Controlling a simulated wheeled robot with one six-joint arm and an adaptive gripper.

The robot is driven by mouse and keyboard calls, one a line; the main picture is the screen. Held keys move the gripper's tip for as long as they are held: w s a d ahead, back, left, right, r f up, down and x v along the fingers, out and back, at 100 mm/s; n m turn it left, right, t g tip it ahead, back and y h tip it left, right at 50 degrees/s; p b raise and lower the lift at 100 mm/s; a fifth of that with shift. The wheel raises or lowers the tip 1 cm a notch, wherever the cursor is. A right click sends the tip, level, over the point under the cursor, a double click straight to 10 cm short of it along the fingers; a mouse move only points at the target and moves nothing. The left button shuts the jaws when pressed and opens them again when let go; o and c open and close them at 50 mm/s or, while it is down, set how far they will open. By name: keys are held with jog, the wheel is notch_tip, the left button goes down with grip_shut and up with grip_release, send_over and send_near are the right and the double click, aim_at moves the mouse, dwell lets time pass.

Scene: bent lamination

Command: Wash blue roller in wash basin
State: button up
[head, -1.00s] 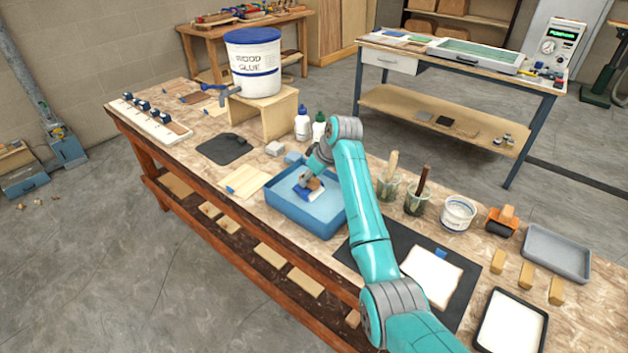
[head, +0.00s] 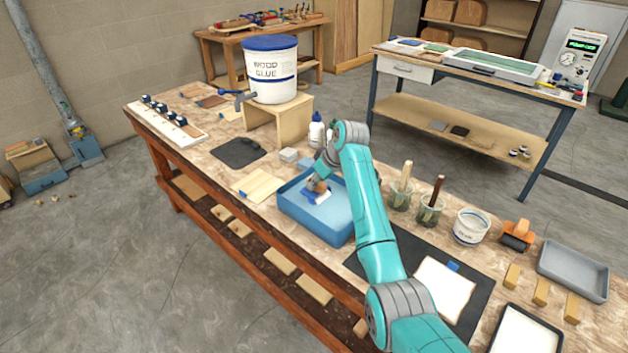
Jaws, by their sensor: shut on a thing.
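The blue wash basin (head: 306,216) stands on the workbench near its front edge, with pale blue water in it. My gripper (head: 319,187) is inside the basin's outline, near its back, and is shut on the blue roller (head: 316,195). Only a small blue part of the roller and a brownish part at the gripper show. My arm hides the right side of the basin. I cannot tell how deep the roller sits in the water.
A wood glue bucket (head: 271,70) stands on a wooden stand behind the basin. White bottles (head: 316,131) are behind my arm. Brush jars (head: 400,192), a white tub (head: 471,227), an orange roller (head: 517,235) and a grey tray (head: 574,270) are to the right.

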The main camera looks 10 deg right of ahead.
aim_at(325, 193)
jog(key=shift+s+d, duration=0.75)
jog(key=shift+s, duration=0.25)
jog(key=shift+s+d, duration=0.7)
jog(key=shift+s, duration=0.3)
jog(key=shift+w+a, duration=0.9)
jog(key=shift+w, duration=0.35)
jog(key=shift+w+a, duration=0.9)
jog(key=shift+w, duration=0.3)
jog(key=shift+s+d, duration=0.9)
jog(key=shift+s, duration=0.35)
jog(key=shift+s+d, duration=0.9)
jog(key=shift+s, duration=0.3)
jog(key=shift+w+a+r, duration=0.3)
jog(key=shift+w+r, duration=0.1)
jog(key=shift+r, duration=0.7)
jog(key=shift+w+a+r, duration=0.3)
jog(key=shift+w+r, duration=0.1)
jog(key=shift+r, duration=0.65)
jog(key=shift+w+a+r, duration=0.3)
jog(key=shift+w+r, duration=0.1)
jog(key=shift+r, duration=0.7)
